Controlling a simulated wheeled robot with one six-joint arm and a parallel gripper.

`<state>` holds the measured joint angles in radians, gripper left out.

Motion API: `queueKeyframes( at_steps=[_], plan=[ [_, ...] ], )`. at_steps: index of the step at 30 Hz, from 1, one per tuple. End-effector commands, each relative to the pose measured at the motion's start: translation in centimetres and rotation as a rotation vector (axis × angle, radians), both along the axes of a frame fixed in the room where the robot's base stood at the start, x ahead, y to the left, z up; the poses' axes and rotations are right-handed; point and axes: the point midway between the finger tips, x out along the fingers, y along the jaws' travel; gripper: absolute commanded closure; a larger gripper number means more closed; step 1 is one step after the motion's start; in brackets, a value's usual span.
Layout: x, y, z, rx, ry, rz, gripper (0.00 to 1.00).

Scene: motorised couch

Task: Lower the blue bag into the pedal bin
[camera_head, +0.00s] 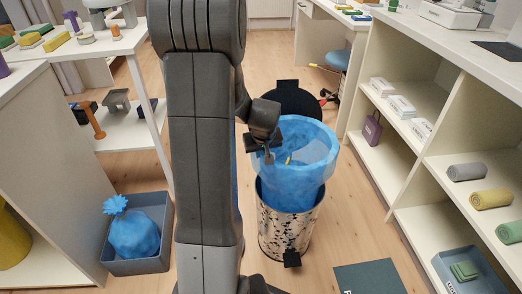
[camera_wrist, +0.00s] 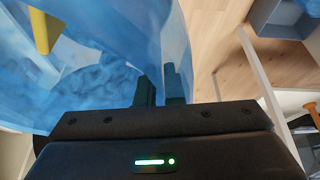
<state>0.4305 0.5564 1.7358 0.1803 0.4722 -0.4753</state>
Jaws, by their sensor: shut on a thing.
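The blue bag (camera_head: 308,148) is an open, translucent liner with a wide rim. Its lower part is inside the mouth of the speckled pedal bin (camera_head: 272,235), and its upper part stands above the bin's rim. The bin's black lid (camera_head: 284,97) is raised at the back. My gripper (camera_head: 268,152) is at the left edge of the bag's rim, shut on it. In the wrist view the bag (camera_wrist: 95,75) fills the left side, and the fingers (camera_wrist: 160,85) pinch its edge. A small yellow piece (camera_wrist: 41,30) shows against the bag.
A grey crate (camera_head: 137,266) with a tied blue bag (camera_head: 134,236) stands on the floor at the left. White shelves (camera_head: 405,160) line the right side. A dark mat (camera_head: 369,277) lies right of the bin.

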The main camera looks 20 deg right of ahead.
Motion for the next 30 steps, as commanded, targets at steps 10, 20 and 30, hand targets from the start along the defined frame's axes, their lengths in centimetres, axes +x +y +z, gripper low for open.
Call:
queueKeyframes(
  at_steps=[10,20,30],
  plan=[
    [0.0,0.0,-4.0,0.0,0.001,0.0,1.0],
    [0.0,0.0,-7.3,0.0,0.0,-0.001,1.0],
    [0.0,0.0,-10.5,0.002,0.002,-0.001,1.0]
  ],
)
